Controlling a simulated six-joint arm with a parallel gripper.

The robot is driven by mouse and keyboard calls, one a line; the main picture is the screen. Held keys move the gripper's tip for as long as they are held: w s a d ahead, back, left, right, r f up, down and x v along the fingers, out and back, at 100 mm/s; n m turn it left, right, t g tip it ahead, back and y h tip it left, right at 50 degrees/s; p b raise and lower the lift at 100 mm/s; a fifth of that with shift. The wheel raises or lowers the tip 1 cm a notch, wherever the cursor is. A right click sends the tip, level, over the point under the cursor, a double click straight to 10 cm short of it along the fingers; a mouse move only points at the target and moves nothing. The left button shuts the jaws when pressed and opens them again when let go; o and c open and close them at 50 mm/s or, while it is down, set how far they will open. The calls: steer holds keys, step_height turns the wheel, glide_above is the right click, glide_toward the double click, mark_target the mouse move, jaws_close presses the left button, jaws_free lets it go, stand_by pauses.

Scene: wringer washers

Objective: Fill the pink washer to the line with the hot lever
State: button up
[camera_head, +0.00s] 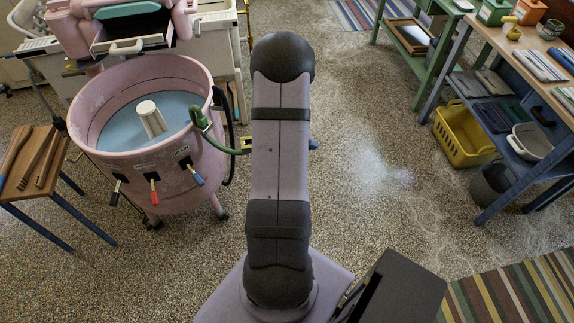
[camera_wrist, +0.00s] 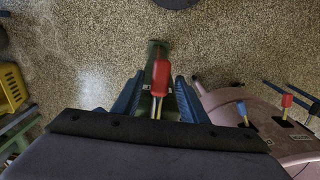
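The pink washer (camera_head: 178,185) stands at the left with its tub open. Pale blue water lies inside around a white agitator (camera_head: 151,119); I cannot make out the fill line. On its front are a black-handled lever (camera_head: 115,190), a red-handled lever (camera_head: 154,195) and a blue-handled lever (camera_head: 195,177). A green pipe (camera_head: 222,147) runs from its rim behind my arm. In the wrist view, my gripper (camera_wrist: 157,82) is open, its blue fingers apart on either side of a red-tipped lever (camera_wrist: 161,72) on a green fitting (camera_wrist: 154,48). Contact is not clear.
A wooden stool (camera_head: 38,165) with tools stands left of the washer. A workbench (camera_head: 540,75), a yellow basket (camera_head: 463,135) and a dark bucket (camera_head: 492,184) are at the right. The speckled floor between is mostly clear.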

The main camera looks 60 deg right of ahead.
jaws_close()
steer(key=shift+w+d+f+t+h+b, duration=0.1)
steer(key=shift+f+t+h+b, duration=0.35)
steer(key=shift+b, duration=0.5)
steer(key=shift+f+b, duration=0.1)
steer(key=shift+b, duration=0.35)
jaws_free()
steer(key=shift+w, duration=0.1)
